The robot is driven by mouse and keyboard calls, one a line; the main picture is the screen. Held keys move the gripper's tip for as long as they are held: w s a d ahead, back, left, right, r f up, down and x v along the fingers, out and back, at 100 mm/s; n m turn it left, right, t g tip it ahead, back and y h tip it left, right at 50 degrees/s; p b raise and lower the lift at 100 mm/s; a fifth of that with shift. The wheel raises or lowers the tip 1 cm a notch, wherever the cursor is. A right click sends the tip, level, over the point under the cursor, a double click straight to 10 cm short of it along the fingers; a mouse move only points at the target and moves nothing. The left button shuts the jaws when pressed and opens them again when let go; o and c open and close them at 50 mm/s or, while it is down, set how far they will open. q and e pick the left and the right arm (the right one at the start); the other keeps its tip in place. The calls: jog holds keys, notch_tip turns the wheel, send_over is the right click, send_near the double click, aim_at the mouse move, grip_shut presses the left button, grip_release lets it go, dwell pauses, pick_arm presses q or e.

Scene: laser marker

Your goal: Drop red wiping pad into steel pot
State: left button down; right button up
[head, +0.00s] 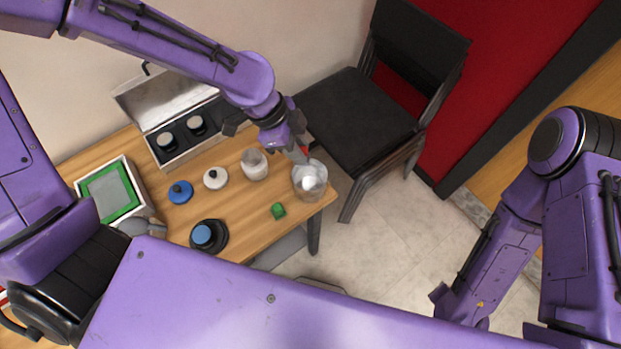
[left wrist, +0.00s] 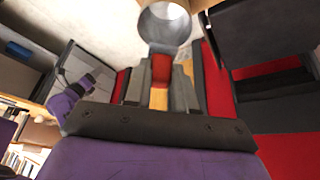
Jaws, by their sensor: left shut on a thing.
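My left gripper (head: 302,154) is over the right end of the table, just above the steel pot. In the left wrist view its fingers (left wrist: 160,78) are shut on the red wiping pad (left wrist: 160,68), with a yellowish part below the red. In the head view only a small bit of the red pad (head: 304,150) shows at the fingertips. The steel pot (head: 310,185) stands near the table's right edge with its mouth up. It also shows in the left wrist view (left wrist: 165,28), beyond the fingertips. My right arm hangs at the right, its fingers not visible.
Left of the pot stand a glass jar (head: 254,165), a white lidded item (head: 215,178) and a blue one (head: 180,192). A black-and-blue round item (head: 208,236) is front left. A black chair (head: 365,115) stands right behind the table.

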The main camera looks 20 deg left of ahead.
pick_arm(q)
notch_tip(320, 180, down, 2)
jog(key=shift+s+a, duration=0.1)
jog(key=shift+s, duration=0.05)
jog(key=shift+w+f, duration=0.2)
jog(key=shift+f, duration=0.2)
jog(key=c, duration=0.9)
grip_release()
jog(key=shift+s, duration=0.1)
jog(key=shift+o, duration=0.2)
jog(key=shift+r, duration=0.1)
jog(key=v, duration=1)
jog(key=shift+r+b, duration=0.2)
jog(key=shift+b, duration=0.25)
